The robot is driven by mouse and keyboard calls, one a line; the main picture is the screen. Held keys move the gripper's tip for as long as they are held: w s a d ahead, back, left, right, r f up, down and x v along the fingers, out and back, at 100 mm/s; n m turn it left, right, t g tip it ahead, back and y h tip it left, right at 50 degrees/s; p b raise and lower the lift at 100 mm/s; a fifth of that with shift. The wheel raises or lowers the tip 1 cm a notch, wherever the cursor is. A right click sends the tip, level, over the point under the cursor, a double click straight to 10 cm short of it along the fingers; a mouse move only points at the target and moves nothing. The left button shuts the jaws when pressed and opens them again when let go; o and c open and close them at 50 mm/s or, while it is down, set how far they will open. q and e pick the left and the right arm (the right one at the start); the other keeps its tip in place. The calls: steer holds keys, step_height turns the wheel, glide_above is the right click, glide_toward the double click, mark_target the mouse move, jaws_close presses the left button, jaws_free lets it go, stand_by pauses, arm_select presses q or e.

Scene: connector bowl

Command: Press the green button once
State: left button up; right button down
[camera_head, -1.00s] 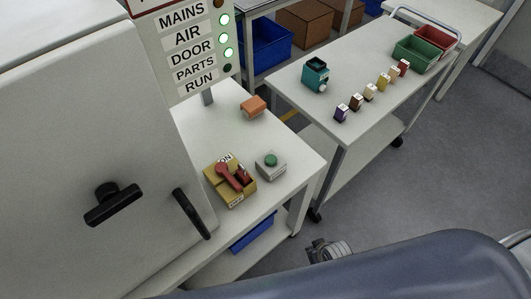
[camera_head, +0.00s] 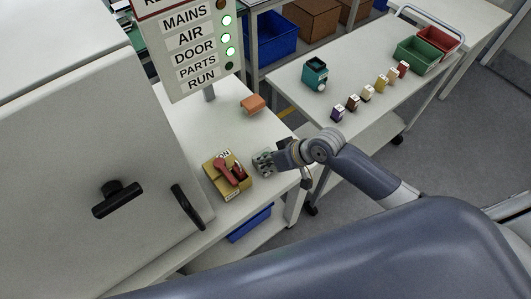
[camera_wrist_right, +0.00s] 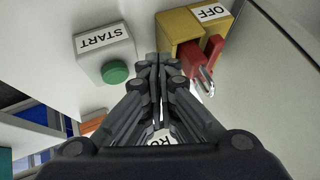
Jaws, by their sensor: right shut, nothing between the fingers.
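The green button (camera_wrist_right: 115,72) sits on a white box (camera_wrist_right: 104,48) labelled START in the right wrist view. My right gripper (camera_wrist_right: 159,62) is shut and empty; its fingertips appear between the START box and the yellow switch box (camera_wrist_right: 188,27). The button shows to the left of the fingertips, with a gap in the picture; the height of the tips above the table is hard to tell. In the head view, my right gripper (camera_head: 264,162) covers the button and most of its box. My left gripper is not in view.
The yellow switch box (camera_head: 220,187) with a red lever stands close to the gripper. An orange block (camera_head: 252,104) lies behind. The lamp panel (camera_head: 187,45) shows three green lamps; the RUN lamp is dark. A large pale cabinet (camera_head: 80,160) stands at left.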

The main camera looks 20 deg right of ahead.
steer(key=w+d+r+m+y, duration=0.1)
steer(key=w+d+r, duration=0.2)
steer(key=w+r, duration=0.2)
step_height(320, 180, up, 4)
steer(key=shift+w+f+y+p, duration=0.2)
steer(key=shift+w+y+p, duration=0.1)
steer(key=shift+w+p, duration=0.1)
step_height(320, 180, down, 7)
steer(key=b, duration=0.7)
steer(key=shift+r, duration=0.1)
steer(key=shift+f+b, duration=0.55)
steer(key=shift+f, duration=0.45)
steer(key=shift+f, duration=0.15)
steer(key=shift+f, duration=0.3)
